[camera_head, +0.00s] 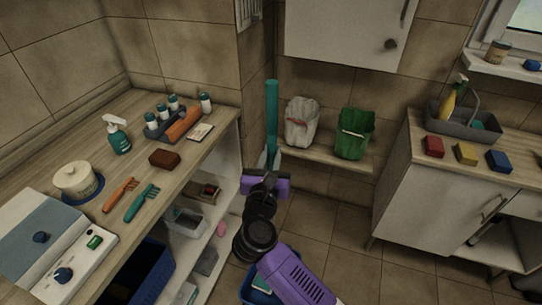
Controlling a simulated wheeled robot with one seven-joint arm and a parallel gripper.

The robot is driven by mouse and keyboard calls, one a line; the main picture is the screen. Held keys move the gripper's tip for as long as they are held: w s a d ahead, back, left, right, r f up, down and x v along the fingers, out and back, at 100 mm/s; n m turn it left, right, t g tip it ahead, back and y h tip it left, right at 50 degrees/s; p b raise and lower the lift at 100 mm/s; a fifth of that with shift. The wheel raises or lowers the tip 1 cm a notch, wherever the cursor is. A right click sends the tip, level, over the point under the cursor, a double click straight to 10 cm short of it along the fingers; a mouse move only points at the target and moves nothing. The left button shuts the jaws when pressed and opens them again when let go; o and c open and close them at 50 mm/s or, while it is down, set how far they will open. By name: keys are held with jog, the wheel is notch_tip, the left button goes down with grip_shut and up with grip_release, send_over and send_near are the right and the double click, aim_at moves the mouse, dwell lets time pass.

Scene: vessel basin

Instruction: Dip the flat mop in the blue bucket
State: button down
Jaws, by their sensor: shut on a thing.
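The flat mop's teal pole (272,110) stands nearly upright in the middle of the view, in front of the tiled wall corner. My gripper (266,178) is at the pole's lower visible part and is shut on it. My gripper and arm hide the pole below, and I cannot make out the mop head. A blue bucket (248,292) is low at the bottom edge of the view, partly hidden by my arm. The mop's relation to the bucket is hidden.
A wooden counter (135,150) with brushes, a spray bottle (117,135) and a pot (77,180) is on the left. A cabinet (435,195) stands right; tiled floor between is clear.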

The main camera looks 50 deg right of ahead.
aim_at(271, 169)
jog(key=shift+f+b, duration=2.55)
jog(key=shift+f, duration=0.35)
dwell(0.8)
notch_tip(271, 169, down, 24)
jog(key=b, duration=1.9)
jog(key=shift+r, duration=0.2)
dwell(1.0)
